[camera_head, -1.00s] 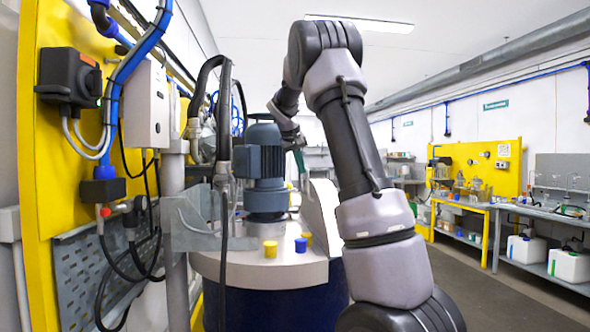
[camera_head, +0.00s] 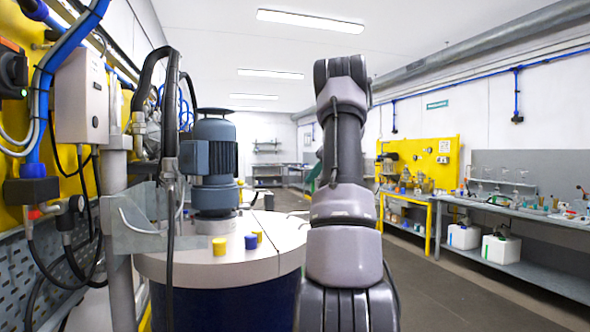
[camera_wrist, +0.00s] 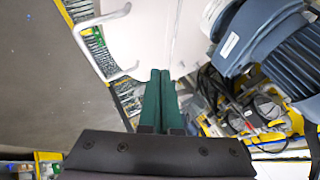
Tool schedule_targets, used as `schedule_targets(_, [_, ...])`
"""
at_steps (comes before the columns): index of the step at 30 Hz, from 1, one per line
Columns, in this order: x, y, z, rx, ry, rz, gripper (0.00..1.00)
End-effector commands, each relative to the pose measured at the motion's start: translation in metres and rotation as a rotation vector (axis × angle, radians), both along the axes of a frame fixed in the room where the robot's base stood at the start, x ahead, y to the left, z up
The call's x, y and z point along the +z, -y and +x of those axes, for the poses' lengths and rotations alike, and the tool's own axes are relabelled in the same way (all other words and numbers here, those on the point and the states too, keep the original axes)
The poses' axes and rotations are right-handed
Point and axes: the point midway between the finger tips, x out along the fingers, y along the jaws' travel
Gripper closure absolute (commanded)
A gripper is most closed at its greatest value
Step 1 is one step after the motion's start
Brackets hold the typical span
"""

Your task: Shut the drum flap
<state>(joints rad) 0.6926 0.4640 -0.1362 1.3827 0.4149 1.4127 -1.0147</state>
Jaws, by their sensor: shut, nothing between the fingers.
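The drum (camera_head: 225,305) has a pale round top (camera_head: 190,265). Its flap (camera_head: 288,238) looks to lie flat, level with the rest of the top, with a seam between them; my arm hides its right part. In the wrist view a white plate, seemingly the flap (camera_wrist: 140,40), fills the upper middle, with a white bar handle (camera_wrist: 88,42) along its left edge. My gripper (camera_wrist: 160,75) has its green fingers together and empty, their tips over the plate's lower edge in the picture; I cannot tell whether they touch it. In the head view my arm hides the gripper.
A blue-grey motor (camera_head: 212,160) stands on the drum top and shows at right in the wrist view (camera_wrist: 265,45). Yellow caps and a blue cap (camera_head: 250,242) sit near it. Hoses and a post stand left. Benches (camera_head: 515,225) line the right; the floor between is clear.

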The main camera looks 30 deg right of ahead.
Motion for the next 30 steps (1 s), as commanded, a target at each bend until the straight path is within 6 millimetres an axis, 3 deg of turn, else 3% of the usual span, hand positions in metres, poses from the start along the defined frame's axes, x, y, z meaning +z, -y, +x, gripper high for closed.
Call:
schedule_targets(3, [-0.024,0.024,-0.007,-0.006,0.029,0.114,1.00])
schedule_targets(12, [-0.084,0.062,-0.018,-0.004,0.105,0.378,1.00])
schedule_targets(21, [-0.132,0.078,-0.023,-0.002,0.162,0.573,1.00])
schedule_targets(30, [-0.156,0.082,-0.024,0.002,0.190,0.665,1.00])
